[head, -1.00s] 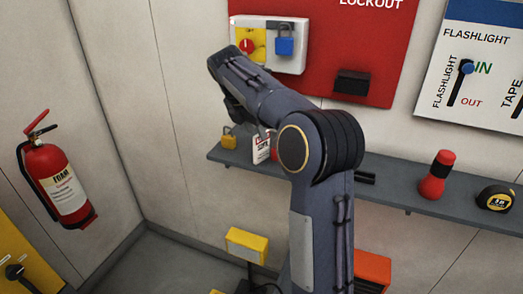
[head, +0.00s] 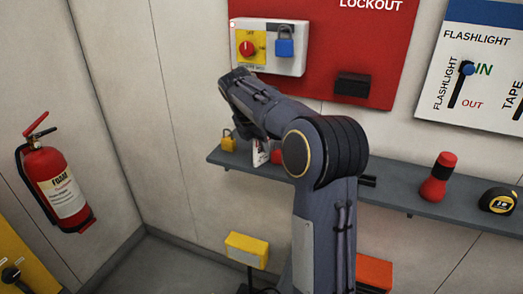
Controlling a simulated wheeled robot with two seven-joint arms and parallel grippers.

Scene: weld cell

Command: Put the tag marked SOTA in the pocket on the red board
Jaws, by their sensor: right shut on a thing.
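The white tag (head: 260,153) is at the shelf, below my right gripper (head: 246,132). It is seen at a slant, so its lettering cannot be read now. My right gripper is shut on the tag; its fingertips are mostly hidden behind my own arm. The red board (head: 325,50) is on the wall above the shelf. Its black pocket (head: 351,84) is at the lower right of the board, up and to the right of the tag. My left gripper is out of view.
The grey shelf (head: 405,198) carries a yellow padlock (head: 228,142) left of the tag, a red object (head: 277,156) right of it, a red flashlight (head: 438,177) and a tape measure (head: 497,200). A switch box (head: 268,65) with a blue padlock (head: 284,46) is above my gripper.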

